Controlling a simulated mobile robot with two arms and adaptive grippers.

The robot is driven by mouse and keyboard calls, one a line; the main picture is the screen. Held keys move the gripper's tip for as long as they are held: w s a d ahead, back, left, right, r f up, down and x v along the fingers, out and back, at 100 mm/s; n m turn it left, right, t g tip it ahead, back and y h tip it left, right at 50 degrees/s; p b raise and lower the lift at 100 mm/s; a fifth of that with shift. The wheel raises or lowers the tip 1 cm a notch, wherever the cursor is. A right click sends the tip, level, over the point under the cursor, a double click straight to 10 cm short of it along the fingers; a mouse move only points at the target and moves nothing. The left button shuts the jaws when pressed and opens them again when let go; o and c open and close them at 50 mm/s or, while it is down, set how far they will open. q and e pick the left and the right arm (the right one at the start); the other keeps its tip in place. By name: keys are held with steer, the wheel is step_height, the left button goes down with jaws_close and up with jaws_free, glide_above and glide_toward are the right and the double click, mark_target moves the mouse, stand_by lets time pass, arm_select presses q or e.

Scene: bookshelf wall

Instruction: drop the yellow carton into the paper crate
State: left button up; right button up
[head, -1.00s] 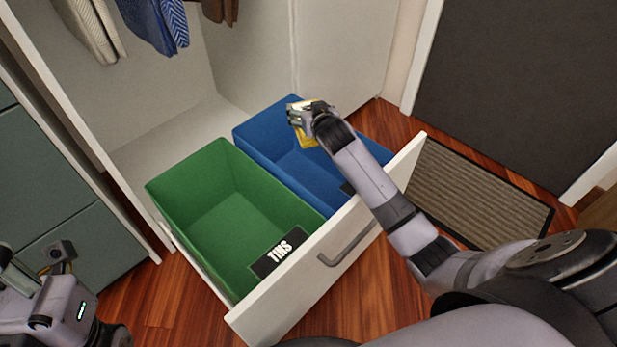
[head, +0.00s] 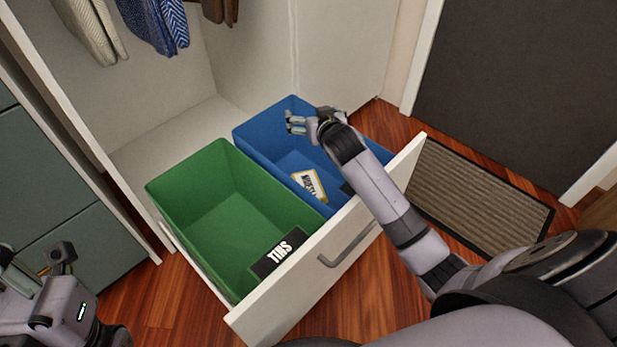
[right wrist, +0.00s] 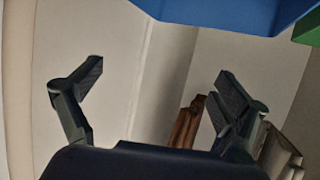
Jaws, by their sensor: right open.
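The yellow carton (head: 310,185) lies inside the blue crate (head: 262,133), with a pale, lettered face and yellow edges showing. The blue crate's label is mostly hidden behind my right arm, so I cannot read it. My right gripper (head: 293,122) is open and empty above the blue crate, apart from the carton. In the right wrist view my right gripper (right wrist: 158,88) has its fingers spread with nothing between them, and part of the blue crate (right wrist: 215,12) shows at the top. My left arm shows at the lower left; its fingers are too unclear to judge.
A green crate (head: 205,195) labelled TINS stands beside the blue one, empty, in the same pulled-out white drawer (head: 300,290). Clothes (head: 160,25) hang in the wardrobe above. A ribbed doormat (head: 475,195) lies at the right.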

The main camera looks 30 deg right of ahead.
steer(key=v, duration=0.7)
steer(key=shift+s+r, duration=0.2)
steer(key=shift+s, duration=0.05)
